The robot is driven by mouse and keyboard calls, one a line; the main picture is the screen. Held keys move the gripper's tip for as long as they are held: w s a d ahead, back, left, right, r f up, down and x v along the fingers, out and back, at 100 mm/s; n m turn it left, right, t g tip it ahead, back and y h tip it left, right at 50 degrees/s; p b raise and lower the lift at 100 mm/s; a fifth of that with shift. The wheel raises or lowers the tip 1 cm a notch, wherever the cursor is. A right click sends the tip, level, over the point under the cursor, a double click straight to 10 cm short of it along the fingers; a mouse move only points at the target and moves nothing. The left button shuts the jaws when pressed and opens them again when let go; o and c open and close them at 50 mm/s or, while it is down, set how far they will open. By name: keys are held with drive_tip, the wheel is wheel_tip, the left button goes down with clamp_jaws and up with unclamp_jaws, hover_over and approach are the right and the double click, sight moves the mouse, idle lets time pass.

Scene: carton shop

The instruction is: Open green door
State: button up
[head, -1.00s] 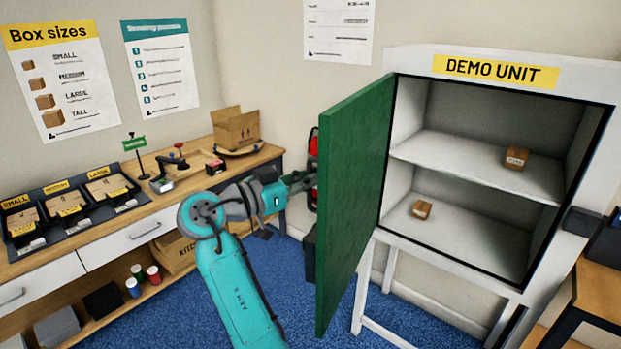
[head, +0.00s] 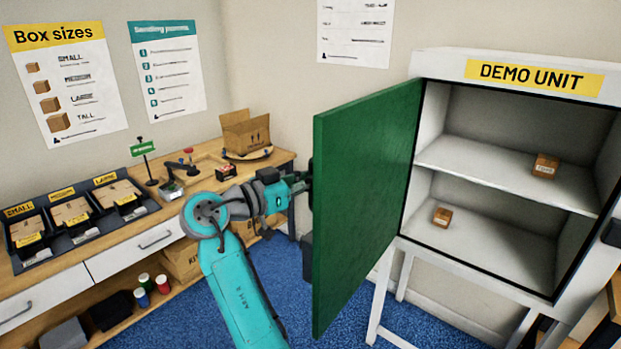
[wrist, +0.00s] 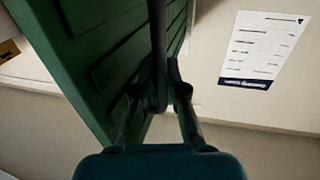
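The green door (head: 365,200) of the white demo unit cabinet (head: 440,62) stands wide open, swung out to the left of the cabinet's opening. In the wrist view the door's other face (wrist: 85,60) shows, with a dark bar handle (wrist: 158,40) running along it. My gripper (wrist: 158,95) has one finger on each side of the handle and appears closed around it. The exact contact is dark and hard to see. In the head view the fingertips are hidden behind the door's left edge.
Inside the cabinet, one small carton (head: 545,166) sits on the shelf and another (head: 442,217) on the floor below. A wooden workbench (head: 190,212) with box trays runs along the left. Blue carpet (head: 345,312) lies clear below the door.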

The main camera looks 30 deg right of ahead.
drive_tip(key=o, duration=0.4)
drive_tip(key=a, duration=0.4)
drive_tip(key=s+a, duration=0.1)
drive_tip(key=a, duration=0.7)
drive_tip(key=shift+s, duration=0.15)
